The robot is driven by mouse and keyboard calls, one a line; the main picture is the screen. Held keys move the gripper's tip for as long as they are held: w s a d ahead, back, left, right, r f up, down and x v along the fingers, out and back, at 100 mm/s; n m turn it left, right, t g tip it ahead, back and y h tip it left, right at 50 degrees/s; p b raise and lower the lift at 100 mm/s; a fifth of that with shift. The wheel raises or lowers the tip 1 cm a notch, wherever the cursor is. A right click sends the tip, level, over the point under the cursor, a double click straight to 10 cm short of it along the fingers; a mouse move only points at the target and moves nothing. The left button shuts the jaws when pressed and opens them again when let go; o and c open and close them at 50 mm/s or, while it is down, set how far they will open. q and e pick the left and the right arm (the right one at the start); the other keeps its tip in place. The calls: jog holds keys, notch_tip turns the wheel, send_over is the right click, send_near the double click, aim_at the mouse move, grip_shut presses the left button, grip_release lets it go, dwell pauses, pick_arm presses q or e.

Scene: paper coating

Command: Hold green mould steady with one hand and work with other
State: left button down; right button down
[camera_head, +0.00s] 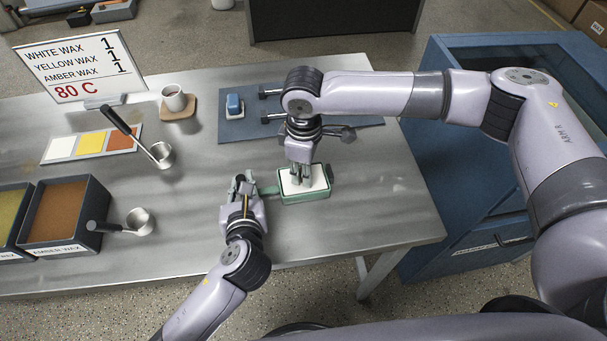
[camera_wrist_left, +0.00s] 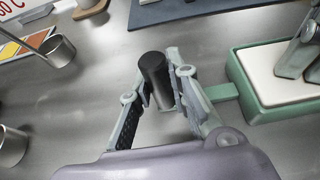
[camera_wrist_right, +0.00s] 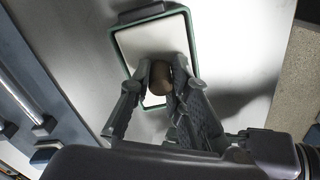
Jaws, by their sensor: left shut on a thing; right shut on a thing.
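The green mould (camera_head: 305,198) lies on the steel table with a white sheet or surface inside its rim. It also shows in the left wrist view (camera_wrist_left: 262,113) and the right wrist view (camera_wrist_right: 190,32). A green tab reaches from its side toward my left gripper (camera_head: 243,186). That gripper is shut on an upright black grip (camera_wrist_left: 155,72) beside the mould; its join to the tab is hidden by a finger. My right gripper (camera_head: 301,178) points down over the white surface, shut on a brown rounded tool (camera_wrist_right: 160,78). Whether the tool touches the surface is unclear.
A blue-grey mat (camera_head: 235,130) with a blue block and several tools lies behind the mould. Ladles (camera_head: 139,222) and an amber wax bin (camera_head: 62,209) stand left. A cup (camera_head: 174,98) and a sign (camera_head: 85,68) stand at the back. The table is clear right of the mould.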

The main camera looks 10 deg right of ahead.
notch_tip(320, 180, up, 10)
dwell(0.4)
pick_arm(q)
jog(key=c, duration=1.4)
grip_release()
jog(key=shift+c, duration=0.2)
jog(key=shift+s, duration=0.1)
jog(key=v, duration=1.1)
jog(key=shift+s+d+r, duration=0.1)
jog(key=shift+s+r, duration=0.15)
jog(key=shift+s, duration=0.1)
